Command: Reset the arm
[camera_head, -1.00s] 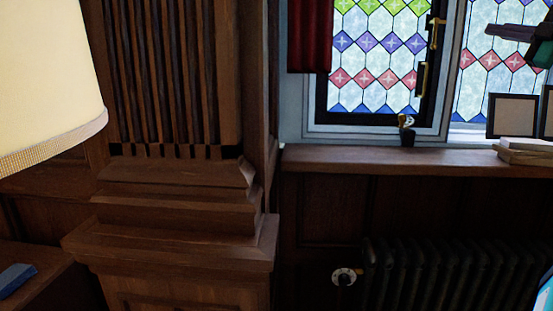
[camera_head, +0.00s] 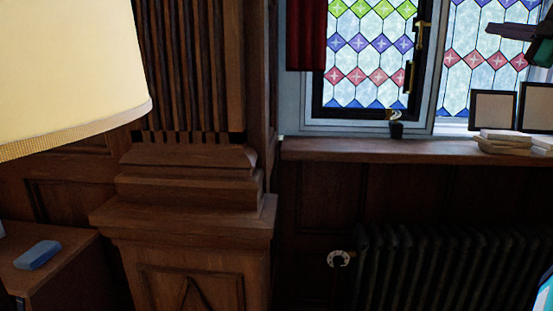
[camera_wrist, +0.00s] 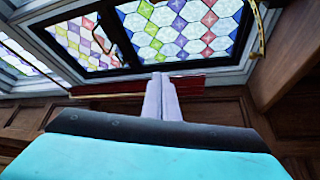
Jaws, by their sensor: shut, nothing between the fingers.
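My gripper (camera_wrist: 161,80) shows in the wrist view with its two pale fingers pressed together and nothing between them. Its dark and teal body fills the bottom of that view. The fingers point toward a leaded window and a red curtain, and nothing is seen touching them. In the head view, dark and teal parts of my arm show at the upper right edge and at the lower right corner. The fingertips cannot be made out there.
A lampshade (camera_head: 70,75) is close at upper left. A blue block (camera_head: 38,255) lies on a wooden cabinet (camera_head: 60,290). A wooden pillar (camera_head: 190,230) stands mid-left.

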